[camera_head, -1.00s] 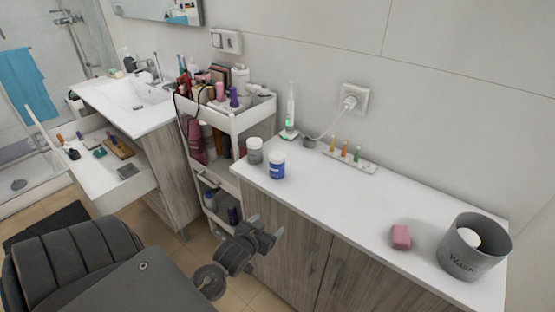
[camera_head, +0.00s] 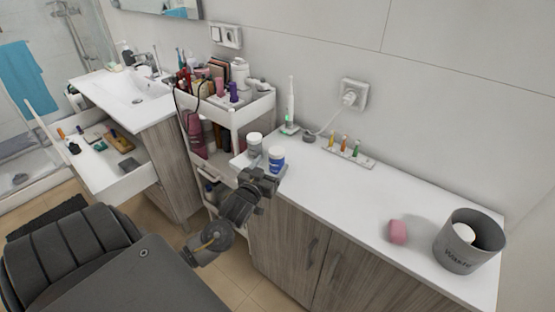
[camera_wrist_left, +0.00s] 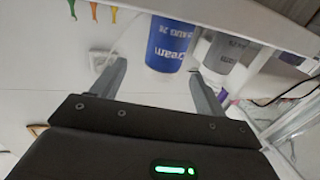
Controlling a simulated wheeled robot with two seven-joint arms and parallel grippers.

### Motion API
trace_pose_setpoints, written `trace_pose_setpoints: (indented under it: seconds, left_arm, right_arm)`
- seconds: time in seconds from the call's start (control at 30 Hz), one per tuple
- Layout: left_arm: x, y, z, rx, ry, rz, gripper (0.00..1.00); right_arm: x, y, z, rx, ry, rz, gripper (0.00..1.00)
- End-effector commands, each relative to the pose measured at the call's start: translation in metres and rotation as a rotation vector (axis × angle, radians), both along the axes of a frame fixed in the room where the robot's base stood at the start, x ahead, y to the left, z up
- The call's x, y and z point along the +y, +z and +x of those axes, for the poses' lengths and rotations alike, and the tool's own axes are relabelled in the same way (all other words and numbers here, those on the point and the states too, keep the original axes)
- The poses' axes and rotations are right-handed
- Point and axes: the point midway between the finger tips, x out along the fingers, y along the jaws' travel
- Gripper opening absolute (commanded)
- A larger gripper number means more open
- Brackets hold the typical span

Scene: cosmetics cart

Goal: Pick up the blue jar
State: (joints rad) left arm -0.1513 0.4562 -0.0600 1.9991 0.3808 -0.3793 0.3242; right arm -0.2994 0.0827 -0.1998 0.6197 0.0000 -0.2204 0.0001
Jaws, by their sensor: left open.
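The blue jar (camera_head: 276,160) has a white lid and stands upright at the left end of the white countertop. A grey jar (camera_head: 254,144) with a white lid stands just behind and left of it. My left gripper (camera_head: 267,173) is open at the counter's front edge, close in front of the blue jar. In the left wrist view the blue jar (camera_wrist_left: 171,42) shows ahead, between and beyond the two fingertips (camera_wrist_left: 158,75), with the grey jar (camera_wrist_left: 222,52) to its right. Nothing is between the fingers. My right gripper is not in view.
A white cart (camera_head: 236,112) full of cosmetics stands left of the counter. An electric toothbrush (camera_head: 290,112) and a rack of small coloured brushes (camera_head: 348,154) stand behind. A pink soap (camera_head: 397,232) and a grey bin (camera_head: 468,245) are at the right. The counter's middle is clear.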

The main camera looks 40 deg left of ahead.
Motion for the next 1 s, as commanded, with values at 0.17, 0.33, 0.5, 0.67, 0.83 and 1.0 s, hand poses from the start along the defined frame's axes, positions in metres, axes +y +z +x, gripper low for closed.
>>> trace_pose_setpoints:
  seconds: [0.17,0.33,0.5,0.67,0.83,1.0]
  left_arm:
    - [0.003,0.000,0.009,0.000,0.000,0.001,0.74]
    - [0.006,0.003,0.017,0.000,0.001,0.002,0.74]
    - [0.016,0.005,0.042,0.000,0.001,0.002,0.74]
    - [0.019,0.001,0.056,0.001,-0.001,0.002,0.74]
    - [0.019,0.000,0.058,0.000,-0.001,0.001,0.74]
    - [0.020,0.000,0.058,0.000,0.000,0.001,0.63]
  right_arm:
    - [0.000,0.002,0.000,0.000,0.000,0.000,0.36]
    - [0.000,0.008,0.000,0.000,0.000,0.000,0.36]
    - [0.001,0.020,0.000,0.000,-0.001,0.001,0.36]
    - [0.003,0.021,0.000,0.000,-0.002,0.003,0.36]
    - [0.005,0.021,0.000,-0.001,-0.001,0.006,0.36]
    - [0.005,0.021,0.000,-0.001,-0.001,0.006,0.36]
